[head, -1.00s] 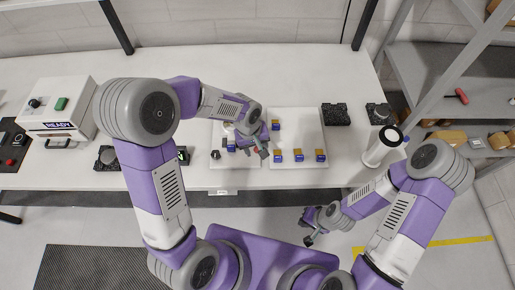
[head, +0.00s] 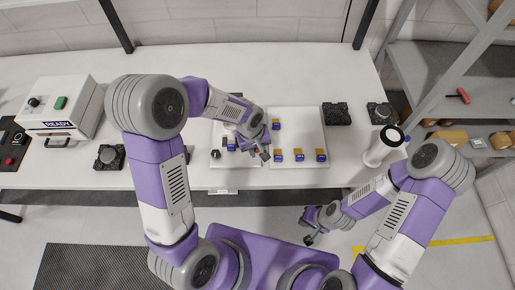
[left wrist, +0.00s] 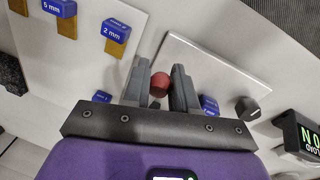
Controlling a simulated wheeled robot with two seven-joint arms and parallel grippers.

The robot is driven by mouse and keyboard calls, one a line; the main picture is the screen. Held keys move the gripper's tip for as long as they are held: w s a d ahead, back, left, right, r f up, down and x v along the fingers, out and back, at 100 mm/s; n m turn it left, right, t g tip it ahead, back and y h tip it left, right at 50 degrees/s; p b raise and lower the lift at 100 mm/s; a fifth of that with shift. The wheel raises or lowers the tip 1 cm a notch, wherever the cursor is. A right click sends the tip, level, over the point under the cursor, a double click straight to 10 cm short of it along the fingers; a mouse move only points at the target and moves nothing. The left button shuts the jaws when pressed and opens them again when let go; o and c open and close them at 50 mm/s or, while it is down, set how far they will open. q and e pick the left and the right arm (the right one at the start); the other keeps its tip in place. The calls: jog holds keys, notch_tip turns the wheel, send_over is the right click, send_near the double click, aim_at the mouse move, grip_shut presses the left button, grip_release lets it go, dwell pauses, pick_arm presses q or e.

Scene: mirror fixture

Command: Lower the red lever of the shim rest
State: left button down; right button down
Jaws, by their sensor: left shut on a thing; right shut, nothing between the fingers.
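The red lever's round knob (left wrist: 159,86) shows in the left wrist view, between the two grey fingers of my left gripper (left wrist: 161,80). The fingers are shut on it. The rest of the lever is hidden behind the gripper. In the head view my left gripper (head: 262,152) is over the right edge of the left white plate (head: 225,161), and the knob is too small to make out clearly. Blue blocks (left wrist: 209,104) sit on this plate, partly covered by the gripper. My right gripper (head: 309,240) is shut and empty, in front of the table.
A second white plate (head: 297,138) carries several blue-and-orange blocks, some marked 2 mm (left wrist: 116,31) and 5 mm (left wrist: 60,8). A dark knob (left wrist: 248,108) and a box with green lettering (left wrist: 300,135) are near the left gripper. A white cylinder (head: 378,153) stands at the table's right.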

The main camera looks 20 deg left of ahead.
pick_arm(q)
jog(key=shift+w+a+r+g+p, duration=0.15)
jog(key=shift+r+g+p, duration=0.4)
jog(key=shift+p, duration=0.65)
jog(key=shift+w+r, duration=0.15)
jog(key=shift+r, duration=0.1)
jog(key=shift+w+r+p, duration=0.25)
jog(key=shift+r+p, duration=0.05)
jog(key=shift+r, duration=0.05)
jog(key=c, duration=0.9)
grip_release()
jog(key=shift+s, duration=0.1)
jog(key=shift+c, duration=0.2)
notch_tip(320, 180, up, 7)
jog(key=a, duration=0.1)
jog(key=shift+r, duration=0.2)
